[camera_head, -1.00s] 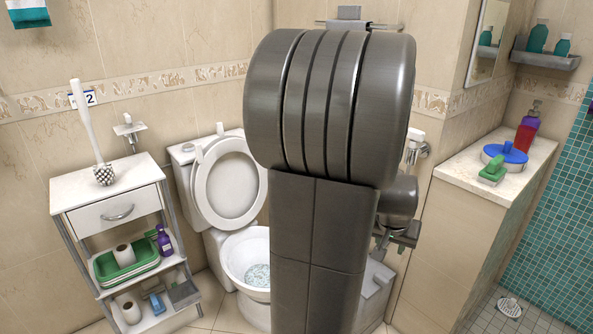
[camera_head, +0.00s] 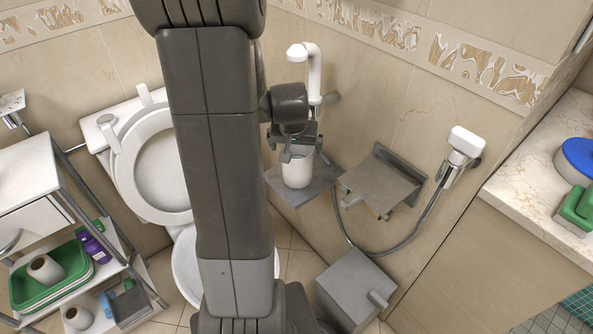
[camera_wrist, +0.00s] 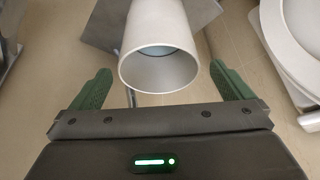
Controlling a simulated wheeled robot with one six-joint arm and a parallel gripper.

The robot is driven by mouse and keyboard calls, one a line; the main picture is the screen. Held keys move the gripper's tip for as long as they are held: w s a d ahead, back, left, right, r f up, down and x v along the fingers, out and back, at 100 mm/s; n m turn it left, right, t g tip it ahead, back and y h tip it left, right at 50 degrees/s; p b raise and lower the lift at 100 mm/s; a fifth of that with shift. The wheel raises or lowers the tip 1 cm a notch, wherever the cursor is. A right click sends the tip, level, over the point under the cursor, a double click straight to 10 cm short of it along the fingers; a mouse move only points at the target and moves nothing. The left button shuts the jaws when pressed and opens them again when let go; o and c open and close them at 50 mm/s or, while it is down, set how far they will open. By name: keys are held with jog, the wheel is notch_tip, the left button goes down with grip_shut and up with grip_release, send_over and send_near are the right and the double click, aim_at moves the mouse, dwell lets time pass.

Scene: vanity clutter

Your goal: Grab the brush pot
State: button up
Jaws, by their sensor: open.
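The brush pot (camera_head: 296,168) is a white, tapered cup standing upright on a small grey wall shelf in the head view. In the wrist view the pot (camera_wrist: 160,28) shows its open round mouth towards the camera, and it looks empty. My gripper (camera_head: 292,143) is right above the pot's rim in the head view, partly covering it. In the wrist view my gripper (camera_wrist: 160,70) is open, with one green finger on each side of the pot's mouth. Gaps show between the fingers and the pot, so it is not gripped.
The grey shelf (camera_head: 312,192) under the pot sits close to another grey wall fixture (camera_head: 382,183). A white wall-mounted piece (camera_head: 314,68) is just above my gripper. A hose (camera_head: 400,234) hangs at right, above a grey bin (camera_head: 352,292). The toilet (camera_head: 158,170) stands at left.

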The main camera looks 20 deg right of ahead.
aim_at(297, 155)
jog(key=x, duration=0.5)
jog(key=shift+s+f+b, duration=0.25)
jog(key=shift+b, duration=0.05)
jog(key=shift+w+f, duration=0.2)
jog(key=shift+f, duration=0.2)
jog(key=shift+c, duration=0.2)
jog(key=shift+d, duration=0.1)
jog(key=c, duration=1.8)
jog(key=shift+r, duration=0.1)
jog(key=shift+c, duration=0.2)
